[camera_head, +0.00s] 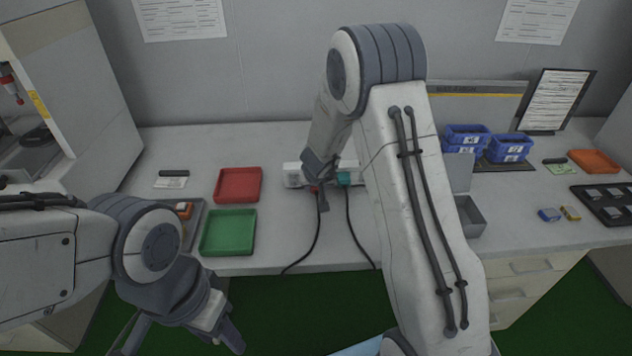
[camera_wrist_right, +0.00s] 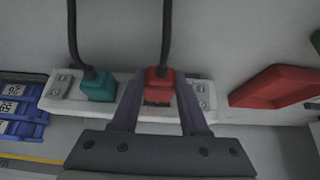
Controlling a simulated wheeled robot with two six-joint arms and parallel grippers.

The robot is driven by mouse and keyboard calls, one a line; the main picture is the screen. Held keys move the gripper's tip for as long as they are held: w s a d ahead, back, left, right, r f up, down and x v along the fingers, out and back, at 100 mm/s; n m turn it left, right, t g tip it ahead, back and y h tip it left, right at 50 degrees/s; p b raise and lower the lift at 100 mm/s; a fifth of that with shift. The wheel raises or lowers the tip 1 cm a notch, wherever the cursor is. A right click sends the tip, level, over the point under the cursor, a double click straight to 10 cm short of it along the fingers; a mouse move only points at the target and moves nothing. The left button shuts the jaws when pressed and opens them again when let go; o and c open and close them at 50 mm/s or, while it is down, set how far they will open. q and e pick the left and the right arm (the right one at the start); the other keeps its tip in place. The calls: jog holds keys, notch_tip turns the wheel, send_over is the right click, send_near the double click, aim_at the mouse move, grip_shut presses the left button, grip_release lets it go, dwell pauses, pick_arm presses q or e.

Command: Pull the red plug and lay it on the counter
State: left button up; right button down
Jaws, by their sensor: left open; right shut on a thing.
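The red plug (camera_wrist_right: 160,84) is between the fingers of my right gripper (camera_wrist_right: 158,100), which is shut on it. The plug is at the white power strip (camera_wrist_right: 62,102); I cannot tell whether it is fully seated. In the head view only a bit of the red plug (camera_head: 315,189) shows beneath my right gripper (camera_head: 321,196). A teal plug (camera_wrist_right: 97,86) sits in the same strip, and it also shows in the head view (camera_head: 344,178). My left gripper (camera_head: 183,342) is open and empty at the lower left, in front of the counter (camera_head: 285,245).
A red tray (camera_head: 238,184) and a green tray (camera_head: 228,232) lie left of the strip. Two black cords run from the plugs over the counter's front edge. Blue bins (camera_head: 509,148) and a grey metal box (camera_head: 469,216) stand to the right.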

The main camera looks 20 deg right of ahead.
aim_at(294, 217)
jog(key=shift+s+a+b, duration=0.2)
jog(key=shift+s+b, duration=0.3)
jog(key=shift+s, duration=0.25)
jog(key=shift+s+a+b, duration=0.2)
jog(key=shift+s+b, duration=0.25)
jog(key=shift+s, duration=0.35)
jog(key=shift+s, duration=0.15)
jog(key=shift+a, duration=0.15)
jog(key=shift+s+a+p, duration=0.4)
jog(key=shift+a, duration=0.8)
jog(key=shift+s+a+p, duration=0.35)
jog(key=shift+s+a, duration=0.05)
jog(key=shift+a, duration=0.85)
jog(key=shift+s+a+p, duration=0.4)
jog(key=shift+a, duration=0.8)
jog(key=shift+f+b, duration=0.95)
jog(key=shift+f, duration=0.3)
jog(key=shift+c, duration=1.7)
grip_release()
